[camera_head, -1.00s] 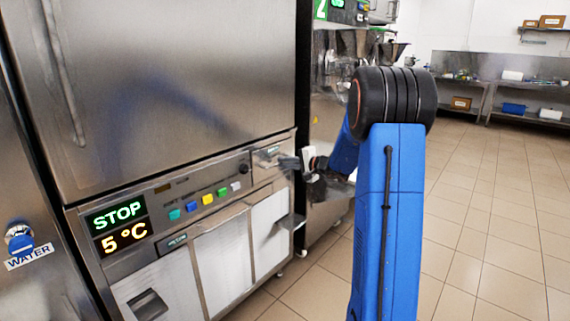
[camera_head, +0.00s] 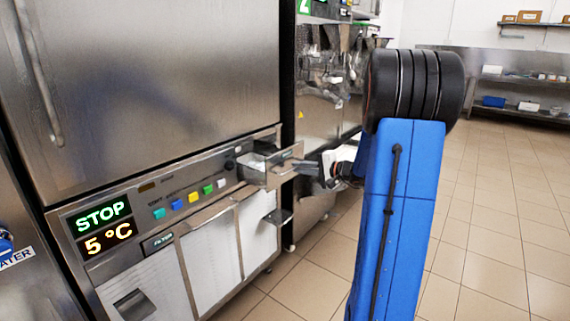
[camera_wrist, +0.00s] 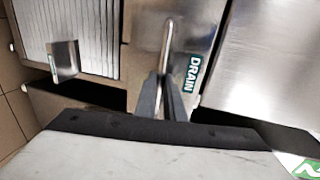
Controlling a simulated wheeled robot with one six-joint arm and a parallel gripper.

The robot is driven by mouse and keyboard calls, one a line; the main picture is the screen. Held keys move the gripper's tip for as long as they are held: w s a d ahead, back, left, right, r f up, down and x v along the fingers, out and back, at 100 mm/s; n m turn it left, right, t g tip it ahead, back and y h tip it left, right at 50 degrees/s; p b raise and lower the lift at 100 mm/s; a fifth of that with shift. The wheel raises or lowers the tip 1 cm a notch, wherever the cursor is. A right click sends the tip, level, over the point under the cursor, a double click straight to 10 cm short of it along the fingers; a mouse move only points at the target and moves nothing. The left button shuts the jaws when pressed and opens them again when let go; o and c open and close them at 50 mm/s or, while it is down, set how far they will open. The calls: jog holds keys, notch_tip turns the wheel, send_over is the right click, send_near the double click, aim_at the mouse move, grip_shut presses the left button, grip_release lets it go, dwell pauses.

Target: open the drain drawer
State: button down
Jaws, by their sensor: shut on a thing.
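The drain drawer (camera_head: 262,168) is a small metal drawer at the right end of the control panel. It stands partly pulled out from the panel in the head view. In the wrist view its metal front (camera_wrist: 192,30) carries a "DRAIN" label and a thin bar handle (camera_wrist: 167,45). My gripper (camera_head: 318,168) is at the drawer's front, at the right of the panel. In the wrist view my gripper's dark fingers (camera_wrist: 163,98) are shut on the lower end of the handle.
The control panel (camera_head: 150,205) has several coloured buttons and a display reading STOP and 5 °C. A small metal ledge (camera_head: 278,216) juts out below the drawer. Another machine (camera_head: 318,120) stands just right. Tiled floor (camera_head: 490,220) is clear at the right.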

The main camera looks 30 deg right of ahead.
jog(key=f+v, duration=0.2)
jog(key=v, duration=0.7)
jog(key=shift+s, duration=0.2)
jog(key=c, duration=1.8)
grip_release()
jog(key=shift+c, duration=0.2)
jog(key=shift+d, duration=0.1)
jog(key=v, duration=1.7)
jog(key=shift+s, duration=0.25)
